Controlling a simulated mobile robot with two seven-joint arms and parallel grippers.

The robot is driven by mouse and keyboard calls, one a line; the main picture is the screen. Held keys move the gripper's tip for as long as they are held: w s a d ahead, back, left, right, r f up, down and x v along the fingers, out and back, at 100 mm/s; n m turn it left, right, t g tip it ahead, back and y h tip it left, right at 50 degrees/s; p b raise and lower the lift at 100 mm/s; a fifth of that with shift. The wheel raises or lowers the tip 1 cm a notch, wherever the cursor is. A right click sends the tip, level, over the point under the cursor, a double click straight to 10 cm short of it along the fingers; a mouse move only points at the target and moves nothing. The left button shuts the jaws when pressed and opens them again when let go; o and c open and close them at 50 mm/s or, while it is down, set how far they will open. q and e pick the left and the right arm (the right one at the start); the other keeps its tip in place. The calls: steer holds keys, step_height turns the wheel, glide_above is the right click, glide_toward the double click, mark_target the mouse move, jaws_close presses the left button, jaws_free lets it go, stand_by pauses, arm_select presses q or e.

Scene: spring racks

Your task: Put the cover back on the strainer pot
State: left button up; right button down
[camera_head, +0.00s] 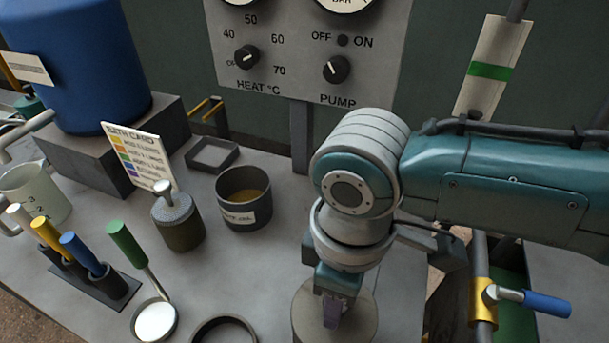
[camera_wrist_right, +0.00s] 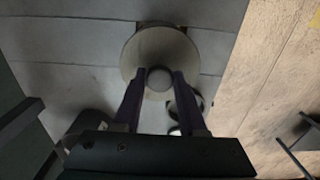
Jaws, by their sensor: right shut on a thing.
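A round grey-beige cover (camera_head: 305,315) is at the bottom of the head view, under my right gripper (camera_head: 333,308). In the right wrist view the cover (camera_wrist_right: 135,62) shows as a flat disc with a round knob (camera_wrist_right: 159,79) at its middle. My right gripper's two purple fingers (camera_wrist_right: 159,82) are shut on that knob. I cannot tell whether the cover rests on something or is held up. A dark round rim (camera_head: 225,322), cut off by the lower edge of the head view, may be the strainer pot. My left gripper is not in view.
A white-filled dish (camera_head: 156,322) with a green-handled tool (camera_head: 126,243) stands left of the rim. A rack (camera_head: 95,280) of coloured handles, a knobbed jar (camera_head: 180,228) and a labelled pot (camera_head: 244,212) stand farther back. The grey bench (camera_head: 270,260) is clear between.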

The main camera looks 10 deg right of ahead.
steer(key=shift+f+b, duration=0.65)
steer(key=shift+f, duration=0.2)
steer(key=shift+c, duration=1.9)
jaws_free()
step_height(320, 180, up, 10)
steer(key=shift+p, duration=0.75)
